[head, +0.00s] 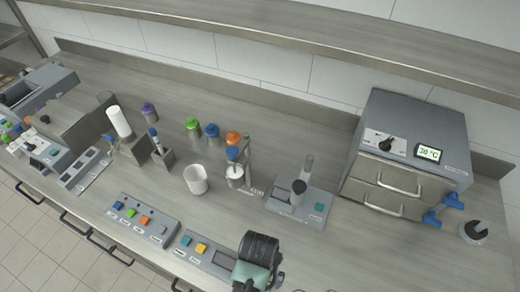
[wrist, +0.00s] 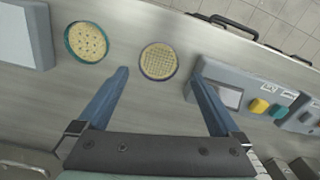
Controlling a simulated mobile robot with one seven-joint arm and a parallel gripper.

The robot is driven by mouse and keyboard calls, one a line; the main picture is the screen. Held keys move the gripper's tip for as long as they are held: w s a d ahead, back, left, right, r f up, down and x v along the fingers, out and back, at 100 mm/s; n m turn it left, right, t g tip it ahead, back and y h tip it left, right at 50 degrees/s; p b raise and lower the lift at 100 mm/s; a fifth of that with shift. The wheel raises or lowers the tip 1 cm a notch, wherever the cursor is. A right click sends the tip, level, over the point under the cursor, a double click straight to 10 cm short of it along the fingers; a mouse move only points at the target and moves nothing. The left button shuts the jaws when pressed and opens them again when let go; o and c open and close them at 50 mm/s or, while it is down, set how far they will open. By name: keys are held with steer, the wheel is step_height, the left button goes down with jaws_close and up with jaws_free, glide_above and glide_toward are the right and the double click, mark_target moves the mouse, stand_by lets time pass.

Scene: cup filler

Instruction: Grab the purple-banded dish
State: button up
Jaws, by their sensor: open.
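The purple-banded dish (wrist: 158,61) is round, with a pale yellow gridded face and a dark purple-blue rim. In the wrist view it lies flat on the counter, between and just beyond the fingertips of my gripper (wrist: 160,68). The fingers are wide apart with nothing held between them. A second dish (wrist: 87,43) with a teal rim and a dotted face lies to its left, outside the left finger. In the head view my gripper is at the bottom centre, and I cannot make out the purple-banded dish there.
A control panel with a screen and buttons (wrist: 262,106) stands right of the right finger. A grey block (wrist: 22,35) is at far left. In the head view, a 30 °C drawer unit (head: 405,150) stands at right, and a white cup (head: 196,180) stands mid-counter.

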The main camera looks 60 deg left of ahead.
steer(key=shift+f, duration=2.2)
steer(key=c, duration=1.2)
steer(key=shift+c, duration=0.2)
steer(key=shift+r, duration=0.15)
